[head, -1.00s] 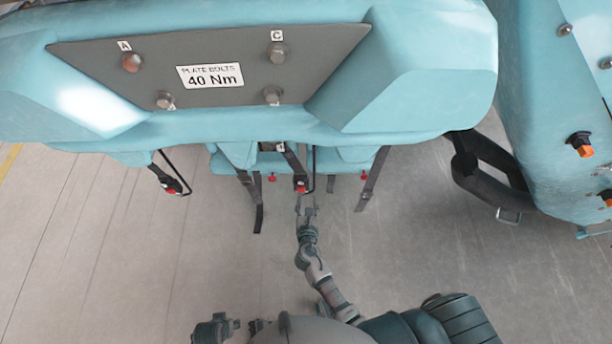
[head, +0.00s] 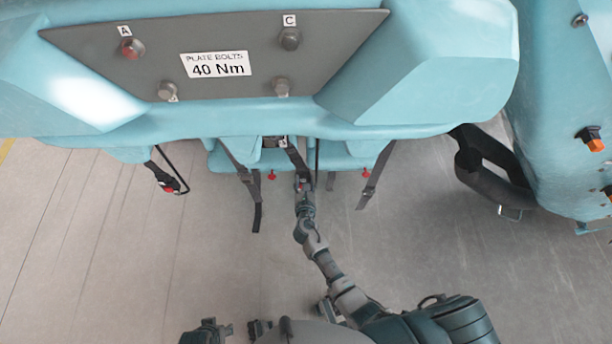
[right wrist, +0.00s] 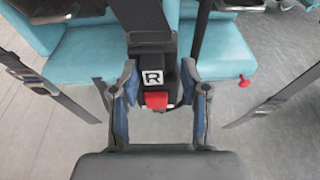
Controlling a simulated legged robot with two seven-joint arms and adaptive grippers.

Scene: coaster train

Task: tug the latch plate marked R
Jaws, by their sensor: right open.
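The latch plate marked R (right wrist: 153,77) is black with a white R label and hangs on a dark strap in the right wrist view. A black buckle with a red button (right wrist: 156,100) is directly below it; I cannot tell if the plate is seated in it. My right gripper (right wrist: 160,88) is open, one finger on each side of the plate and buckle; contact is unclear. In the head view my right gripper (head: 304,184) reaches the strap end and largely hides the plate. Grey parts at the bottom edge may be my left gripper (head: 232,330); its jaws are unclear.
The teal coaster car (head: 430,80) with its grey bolt panel (head: 345,30) overhangs the seats (head: 345,162). Other straps (head: 376,178) hang on both sides. Another buckle with a red button (head: 168,182) is at left. A black bar (head: 490,175) is at right.

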